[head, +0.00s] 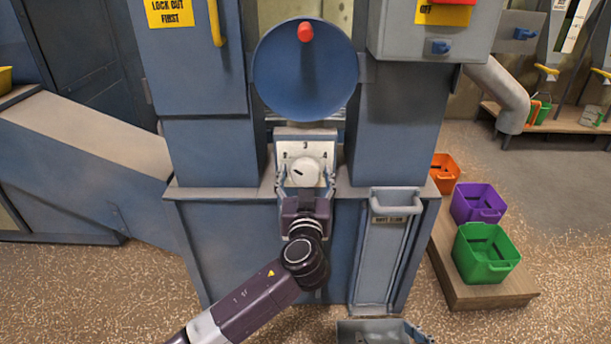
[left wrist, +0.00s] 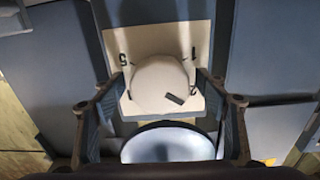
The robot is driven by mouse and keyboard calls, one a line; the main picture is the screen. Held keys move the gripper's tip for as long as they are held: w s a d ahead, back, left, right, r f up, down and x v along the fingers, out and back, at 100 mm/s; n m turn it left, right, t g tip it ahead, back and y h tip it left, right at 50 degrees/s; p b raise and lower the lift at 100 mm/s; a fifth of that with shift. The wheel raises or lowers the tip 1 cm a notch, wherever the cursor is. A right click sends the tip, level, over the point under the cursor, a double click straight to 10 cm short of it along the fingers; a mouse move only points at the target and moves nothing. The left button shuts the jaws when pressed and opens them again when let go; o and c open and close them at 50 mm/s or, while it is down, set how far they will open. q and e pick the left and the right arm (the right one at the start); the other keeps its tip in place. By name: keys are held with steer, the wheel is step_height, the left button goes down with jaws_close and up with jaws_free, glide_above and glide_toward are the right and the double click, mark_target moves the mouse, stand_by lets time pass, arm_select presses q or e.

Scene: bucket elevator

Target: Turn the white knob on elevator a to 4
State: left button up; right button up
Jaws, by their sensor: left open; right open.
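The white knob (head: 306,172) sits on a pale dial plate (head: 287,149) with numbers, below the big blue disc. In the head view, its dark mark points left and slightly up, away from the 4 at the upper right. My left gripper (head: 305,188) is open, with one finger on each side of the knob. In the left wrist view the knob (left wrist: 160,88) lies between the spread fingers, with 5 and 1 printed on the plate (left wrist: 150,40). I cannot tell whether the fingers touch it.
A blue disc (head: 303,75) with a red handle (head: 305,32) is just above the dial. A grey chute (head: 385,255) stands right of my left arm. Orange (head: 445,172), purple (head: 478,204) and green (head: 486,254) bins sit on a wooden platform at the right.

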arm_select(q)
steer(key=c, duration=1.2)
steer(key=shift+o, duration=0.2)
